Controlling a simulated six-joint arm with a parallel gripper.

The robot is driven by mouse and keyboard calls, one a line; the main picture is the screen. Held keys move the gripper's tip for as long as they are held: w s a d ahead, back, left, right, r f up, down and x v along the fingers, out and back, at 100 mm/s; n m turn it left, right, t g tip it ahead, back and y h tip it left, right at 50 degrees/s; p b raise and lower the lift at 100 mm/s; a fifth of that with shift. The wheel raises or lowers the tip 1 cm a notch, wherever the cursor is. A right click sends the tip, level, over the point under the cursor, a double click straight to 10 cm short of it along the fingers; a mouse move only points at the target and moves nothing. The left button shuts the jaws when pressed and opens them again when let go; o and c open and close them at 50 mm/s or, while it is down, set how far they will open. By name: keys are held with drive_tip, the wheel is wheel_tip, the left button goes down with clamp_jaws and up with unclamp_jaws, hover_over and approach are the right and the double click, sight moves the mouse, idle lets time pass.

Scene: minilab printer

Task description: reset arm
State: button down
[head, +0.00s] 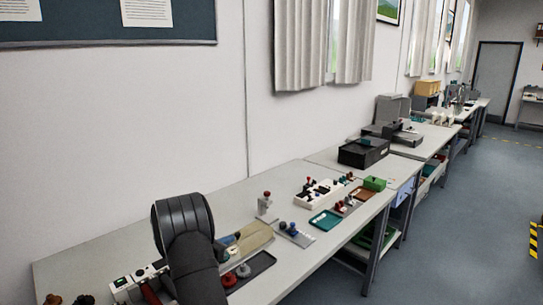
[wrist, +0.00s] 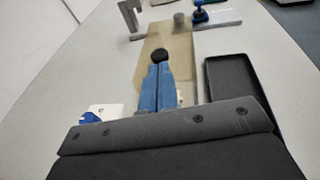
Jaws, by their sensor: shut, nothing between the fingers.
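My gripper (wrist: 161,72) shows in the wrist view as two blue fingers pressed together, shut and empty.
A black tray (wrist: 238,85) lies right of the fingers. A white block with blue (wrist: 100,113) is at left. On the bench (head: 105,245), a white device (head: 130,284) stands left of my arm; a teal tray (head: 325,220) and a black box (head: 363,154) stand farther back.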

drive_tip(key=v, duration=1.4)
drive_tip(key=d+m+g, duration=0.2)
drive_tip(key=d+g, duration=0.1)
drive_tip(key=d+r+m+g+y, duration=0.1)
drive_tip(key=d+m+g, duration=0.2)
drive_tip(key=g, duration=0.1)
drive_tip(key=d+m+g, duration=0.2)
drive_tip(key=d+g, duration=0.1)
drive_tip(key=shift+s+r+m+g+y, duration=0.1)
drive_tip(key=shift+r+m+g+y, duration=0.2)
drive_tip(key=shift+r+m+g, duration=0.1)
wheel_tip(320, 180, up, 6)
drive_tip(key=w+a+m+g+y, duration=0.2)
drive_tip(key=y, duration=0.5)
drive_tip(key=c, duration=2.2)
unclamp_jaws()
